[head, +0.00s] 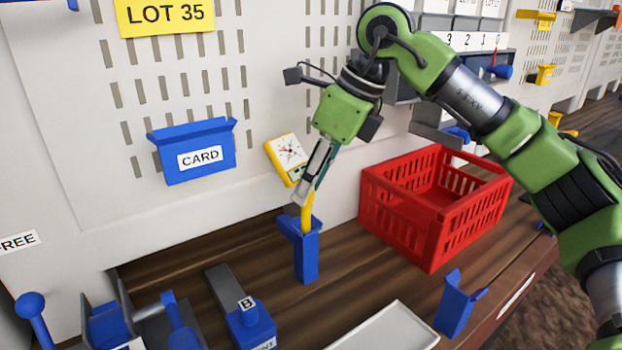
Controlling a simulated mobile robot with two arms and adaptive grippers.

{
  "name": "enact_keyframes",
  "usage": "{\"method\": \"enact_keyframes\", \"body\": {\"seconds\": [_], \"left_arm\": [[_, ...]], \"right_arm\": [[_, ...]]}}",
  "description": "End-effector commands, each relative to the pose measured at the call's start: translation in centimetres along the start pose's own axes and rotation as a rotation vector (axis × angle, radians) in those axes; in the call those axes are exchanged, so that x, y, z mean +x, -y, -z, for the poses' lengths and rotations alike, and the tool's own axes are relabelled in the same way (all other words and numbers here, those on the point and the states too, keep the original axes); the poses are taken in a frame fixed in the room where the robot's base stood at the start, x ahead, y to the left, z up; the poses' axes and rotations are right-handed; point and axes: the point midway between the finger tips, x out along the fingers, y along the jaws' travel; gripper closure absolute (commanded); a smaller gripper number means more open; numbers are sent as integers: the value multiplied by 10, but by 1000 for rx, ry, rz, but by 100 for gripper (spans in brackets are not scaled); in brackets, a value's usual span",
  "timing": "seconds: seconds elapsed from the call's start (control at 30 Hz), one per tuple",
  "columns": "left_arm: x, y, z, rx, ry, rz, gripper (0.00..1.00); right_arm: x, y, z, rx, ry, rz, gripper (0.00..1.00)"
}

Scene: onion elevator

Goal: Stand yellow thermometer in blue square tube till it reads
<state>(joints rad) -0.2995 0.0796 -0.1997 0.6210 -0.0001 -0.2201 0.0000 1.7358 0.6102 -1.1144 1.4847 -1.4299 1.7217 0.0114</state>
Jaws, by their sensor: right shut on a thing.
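The yellow thermometer has a square yellow head with a white dial (291,150) and a yellow stem (307,212) below. My right gripper (312,180) is shut on the thermometer, between head and stem. The blue square tube (306,258) stands upright on the wooden bench, directly below the gripper. The stem's lower end meets the tube's open top; the tip is hidden, so I cannot tell how deep it sits. The dial is tilted and its reading is too small to make out. My left gripper is not in view.
A red basket (400,222) stands to the right of the tube. A blue card holder (195,152) hangs on the wall at left. A white tray (388,330), a blue bracket (455,305) and a blue block marked B (252,328) are in front.

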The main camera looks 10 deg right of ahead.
Motion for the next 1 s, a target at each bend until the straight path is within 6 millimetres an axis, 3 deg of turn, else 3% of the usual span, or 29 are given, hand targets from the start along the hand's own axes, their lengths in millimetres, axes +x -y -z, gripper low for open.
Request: {"method": "enact_keyframes", "body": {"seconds": [0.37,0.4,0.47,0.83,1.0], "left_arm": [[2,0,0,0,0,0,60],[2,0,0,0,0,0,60],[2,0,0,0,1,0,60],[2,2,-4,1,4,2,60],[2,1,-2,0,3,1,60]], "right_arm": [[2,0,1,0,1,0,100],[2,0,1,0,1,0,60],[2,0,1,0,1,0,48],[0,0,1,1,0,1,48],[-22,1,0,1,3,3,48]]}}
